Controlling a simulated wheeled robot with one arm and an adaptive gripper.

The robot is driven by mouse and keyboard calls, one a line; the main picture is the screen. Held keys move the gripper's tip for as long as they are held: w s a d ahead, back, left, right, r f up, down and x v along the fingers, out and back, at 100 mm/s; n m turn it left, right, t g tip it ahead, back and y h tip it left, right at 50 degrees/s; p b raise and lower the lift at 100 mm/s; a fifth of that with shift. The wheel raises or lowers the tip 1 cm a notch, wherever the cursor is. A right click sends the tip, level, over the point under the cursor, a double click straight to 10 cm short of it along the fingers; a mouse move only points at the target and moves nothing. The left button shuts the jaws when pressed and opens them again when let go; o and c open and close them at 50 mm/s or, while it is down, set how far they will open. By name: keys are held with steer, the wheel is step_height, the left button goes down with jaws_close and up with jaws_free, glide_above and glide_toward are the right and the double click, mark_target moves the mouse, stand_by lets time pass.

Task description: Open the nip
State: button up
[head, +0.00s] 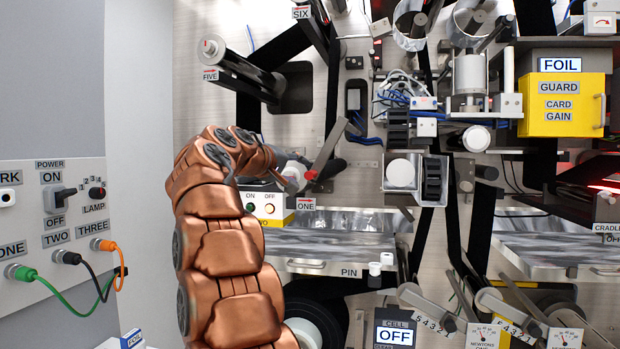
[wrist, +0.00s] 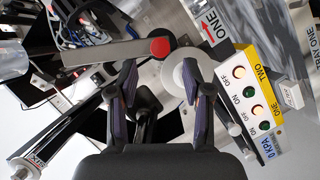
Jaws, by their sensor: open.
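A lever with a red part (head: 326,150) stands tilted beside the ONE label (head: 306,204) in the head view. In the wrist view the lever shows as a grey bar (wrist: 112,53) with a round red end (wrist: 160,47), just beyond my fingertips. My gripper (wrist: 160,78) is open, with nothing between its fingers. A pale round roller end (wrist: 184,72) lies behind the right finger. In the head view my gripper is mostly hidden behind my copper arm, close to the lever. No label marks the nip, and I cannot tell whether its rollers touch.
A yellow-topped switch box (wrist: 255,85) with lit buttons sits right of my gripper in the wrist view. A roller (head: 240,65) marked FIVE juts out at upper left. Cables plug into the left panel (head: 60,215). A yellow GUARD box (head: 562,105) stands at right.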

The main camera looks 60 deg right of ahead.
mark_target(310, 174)
steer(key=p+x, duration=0.1)
steer(key=x, duration=0.6)
steer(key=shift+d+p, duration=0.15)
steer(key=shift+p, duration=0.25)
steer(key=shift+c, duration=0.5)
jaws_close()
